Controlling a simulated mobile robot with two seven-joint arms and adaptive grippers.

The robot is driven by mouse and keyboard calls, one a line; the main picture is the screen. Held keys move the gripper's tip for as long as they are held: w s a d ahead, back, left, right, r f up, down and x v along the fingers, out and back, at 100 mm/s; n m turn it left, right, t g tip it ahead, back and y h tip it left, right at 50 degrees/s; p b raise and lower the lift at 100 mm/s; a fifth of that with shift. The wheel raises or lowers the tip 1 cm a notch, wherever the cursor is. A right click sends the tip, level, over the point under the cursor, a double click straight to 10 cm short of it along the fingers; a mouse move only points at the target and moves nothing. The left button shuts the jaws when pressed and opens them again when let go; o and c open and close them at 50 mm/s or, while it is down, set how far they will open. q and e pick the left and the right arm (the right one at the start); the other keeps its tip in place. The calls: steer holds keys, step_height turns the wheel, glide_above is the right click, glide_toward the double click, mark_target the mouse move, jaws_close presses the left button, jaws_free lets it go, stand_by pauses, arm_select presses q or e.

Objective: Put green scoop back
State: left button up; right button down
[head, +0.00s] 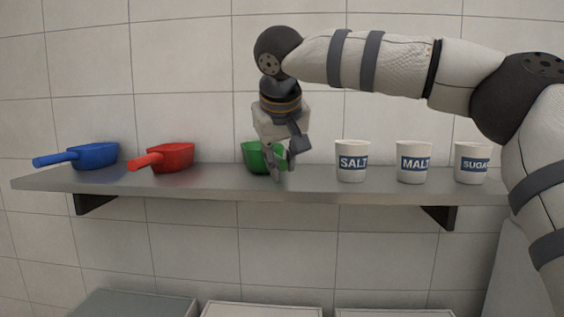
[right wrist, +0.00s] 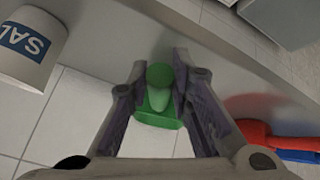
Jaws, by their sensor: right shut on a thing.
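The green scoop (head: 254,158) is at the shelf's top, between the red scoop and the SALT cup. My right gripper (head: 276,172) comes down on it from above and hides part of it. In the right wrist view the green scoop (right wrist: 157,115) lies between the two fingers, and my right gripper (right wrist: 164,75) is shut on its handle. I cannot tell whether the scoop rests on the shelf or is held just above it. My left gripper is in neither view.
The metal shelf (head: 215,179) holds a blue scoop (head: 93,155) and a red scoop (head: 172,157) at left. White SALT (head: 352,161), MALT (head: 414,163) and SUGAR (head: 472,163) cups stand at right. A tiled wall is behind. Bins (head: 262,309) are below.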

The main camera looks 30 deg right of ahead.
steer(key=c, duration=1.4)
jaws_free()
steer(key=shift+c, duration=0.2)
steer(key=v, duration=1.2)
